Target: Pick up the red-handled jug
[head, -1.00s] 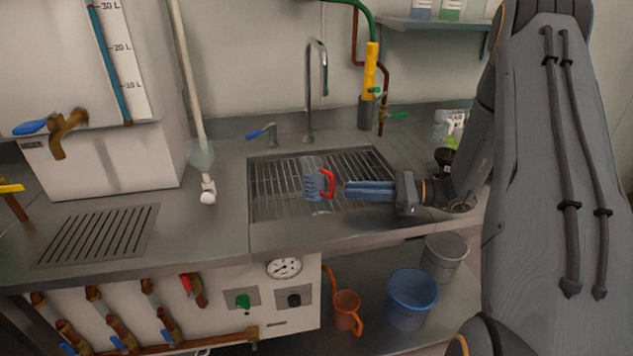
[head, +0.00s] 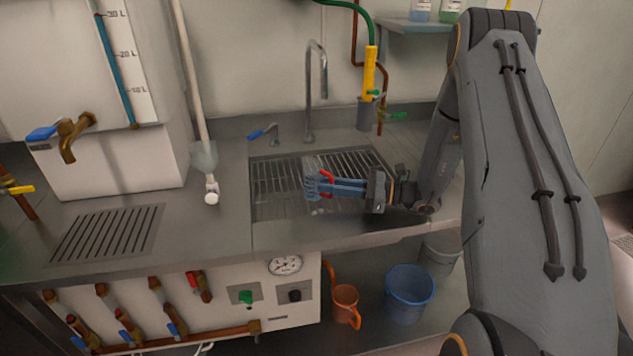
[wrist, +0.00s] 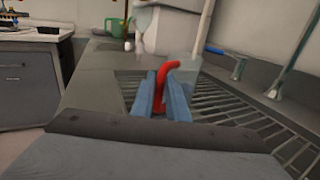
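The jug (head: 311,178) is clear with a red handle (head: 326,175) and stands upright on the slatted sink grate. Its handle faces my gripper. My gripper (head: 329,186) reaches in level from the right, with its two blue fingers at the handle. In the wrist view, the red handle (wrist: 172,66) curves up between the fingers (wrist: 163,85), and the clear jug body (wrist: 181,70) is beyond it. The fingers look apart, one on each side of the handle. Whether they touch it is hard to tell.
The sink grate (head: 275,180) is set in the steel counter, with a tall faucet (head: 310,95) behind it. A clear funnel-like piece on a pipe (head: 204,158) hangs to the left. A blue bucket (head: 409,293) and orange-handled jug (head: 345,302) sit below.

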